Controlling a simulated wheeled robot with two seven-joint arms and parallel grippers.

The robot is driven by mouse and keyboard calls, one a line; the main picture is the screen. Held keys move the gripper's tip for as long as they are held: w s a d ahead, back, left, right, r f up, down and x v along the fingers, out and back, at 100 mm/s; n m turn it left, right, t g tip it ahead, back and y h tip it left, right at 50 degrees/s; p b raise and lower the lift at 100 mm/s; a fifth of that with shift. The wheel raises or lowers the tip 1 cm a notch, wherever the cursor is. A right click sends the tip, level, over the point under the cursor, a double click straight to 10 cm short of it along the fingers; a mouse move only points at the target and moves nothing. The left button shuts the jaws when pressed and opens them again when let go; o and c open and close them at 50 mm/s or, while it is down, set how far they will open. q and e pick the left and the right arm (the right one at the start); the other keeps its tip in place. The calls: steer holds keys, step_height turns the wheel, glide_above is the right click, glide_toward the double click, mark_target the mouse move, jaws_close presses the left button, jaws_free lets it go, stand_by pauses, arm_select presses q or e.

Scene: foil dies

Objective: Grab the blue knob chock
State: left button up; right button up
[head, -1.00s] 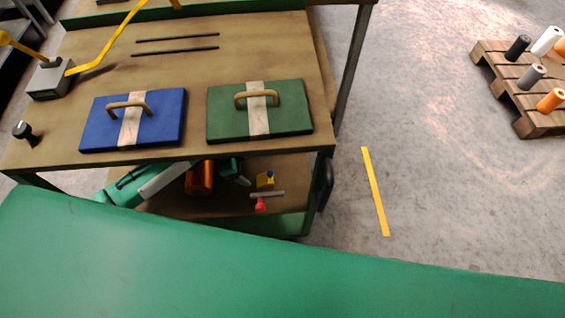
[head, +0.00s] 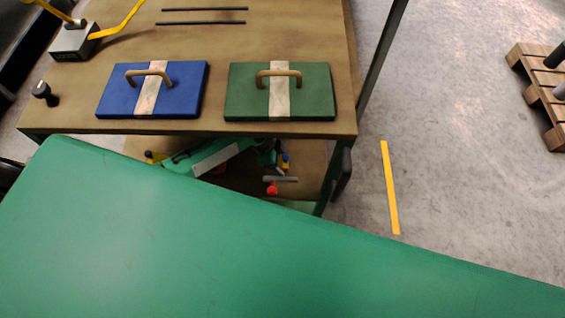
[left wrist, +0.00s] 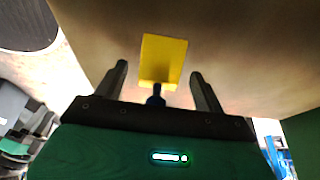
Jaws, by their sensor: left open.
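The blue knob chock, a yellow block with a blue knob, is on the table's lower shelf. In the left wrist view the yellow block (left wrist: 163,57) lies ahead between my fingers, with its blue knob (left wrist: 156,96) toward the palm. In the head view only a small part of the chock (head: 285,164) shows beside my gripper. My left gripper (left wrist: 159,72) is open around the knob side, with gaps to both fingers; in the head view it (head: 270,157) is partly hidden under the tabletop. My right gripper is not in view.
The tabletop (head: 210,90) overhangs the shelf and carries a blue die plate (head: 185,95) and a green one (head: 310,100). A red-knobbed piece (head: 272,188) and a grey bar (head: 287,179) lie near the chock. A table leg (head: 325,185) stands to the right.

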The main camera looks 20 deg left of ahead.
arm_select(q)
steer(key=shift+d+f, duration=0.15)
steer(key=shift+f, duration=0.25)
steer(key=c, duration=1.1)
steer(key=shift+r, duration=0.1)
